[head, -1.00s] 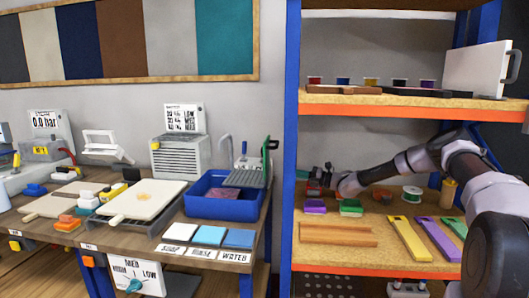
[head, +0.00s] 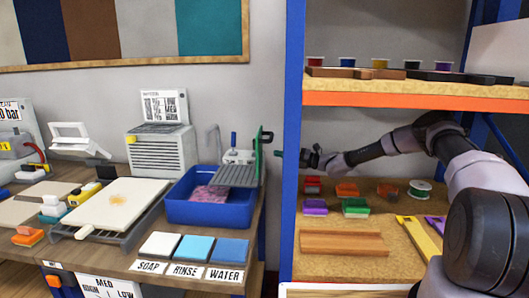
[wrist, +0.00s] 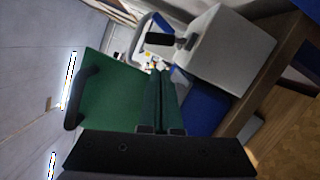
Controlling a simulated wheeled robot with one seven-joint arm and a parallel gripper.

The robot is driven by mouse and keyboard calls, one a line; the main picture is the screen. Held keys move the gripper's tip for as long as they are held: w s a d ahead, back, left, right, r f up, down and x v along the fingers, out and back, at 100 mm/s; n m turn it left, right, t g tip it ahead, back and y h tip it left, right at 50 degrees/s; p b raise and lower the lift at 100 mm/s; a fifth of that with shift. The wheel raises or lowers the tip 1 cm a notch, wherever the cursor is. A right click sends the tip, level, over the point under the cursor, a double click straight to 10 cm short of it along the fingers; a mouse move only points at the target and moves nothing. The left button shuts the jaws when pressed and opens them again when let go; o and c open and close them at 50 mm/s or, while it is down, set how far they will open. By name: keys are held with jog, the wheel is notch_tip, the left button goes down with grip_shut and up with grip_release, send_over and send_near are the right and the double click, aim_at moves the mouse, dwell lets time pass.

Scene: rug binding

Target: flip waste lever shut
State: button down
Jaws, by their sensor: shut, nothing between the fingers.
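A blue basin (head: 205,211) sits at the right end of the bench with a grey ribbed rack over its right side. Behind it stands a small white unit (head: 241,156) with an upright blue handle (head: 233,140). A green panel with a black handle (head: 263,142) stands at the basin's right; I cannot tell which part is the waste lever. My gripper (head: 279,153) is shut and empty, its tip just right of the green panel in the picture. In the wrist view, its dark green fingers (wrist: 159,101) lie together in front of a green panel (wrist: 108,97).
White, light-blue and blue pads (head: 191,248) lie in front of the basin. A grey-white heater box (head: 160,150) stands to its left.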

jog(key=x, duration=0.9)
jog(key=shift+w+a, duration=0.1)
jog(key=shift+a, duration=0.25)
jog(key=shift+w+r+m+h, duration=0.3)
jog(key=shift+w+r+m, duration=0.1)
jog(key=shift+m, duration=0.5)
jog(key=shift+w+r+m, duration=0.25)
jog(key=shift+m, duration=0.25)
jog(key=shift+w+r, duration=0.35)
jog(key=shift+w, duration=0.4)
jog(key=shift+w+r, duration=0.15)
jog(key=shift+w, duration=0.5)
